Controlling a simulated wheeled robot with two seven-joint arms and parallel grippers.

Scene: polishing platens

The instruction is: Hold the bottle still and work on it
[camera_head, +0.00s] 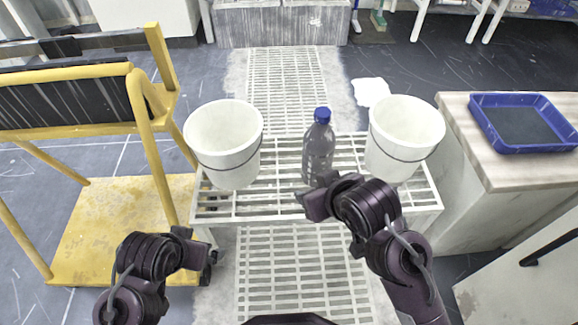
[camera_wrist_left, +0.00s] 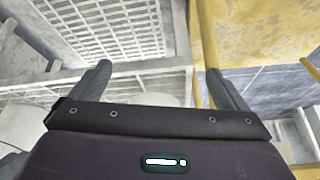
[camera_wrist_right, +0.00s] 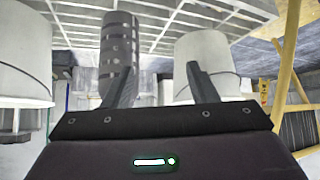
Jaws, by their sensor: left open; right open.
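A clear grey bottle with a blue cap (camera_head: 319,150) stands upright on a white slatted table (camera_head: 277,207), between two white buckets. My right gripper (camera_head: 316,200) is open, in front of the bottle's lower part. In the right wrist view the bottle (camera_wrist_right: 118,45) appears beyond the left-hand finger, not centred between the fingers, and nothing is held; whether that finger touches it I cannot tell. My left gripper (camera_head: 208,258) is low at the left, in front of the table and well away from the bottle. Its fingers are apart and empty in the left wrist view (camera_wrist_left: 160,90).
The left bucket (camera_head: 224,145) and right bucket (camera_head: 403,135) flank the bottle closely. A yellow frame (camera_head: 150,120) stands left, near my left arm. A blue tray (camera_head: 480,125) sits on a counter (camera_head: 460,125) at the right. Grating covers the floor in front.

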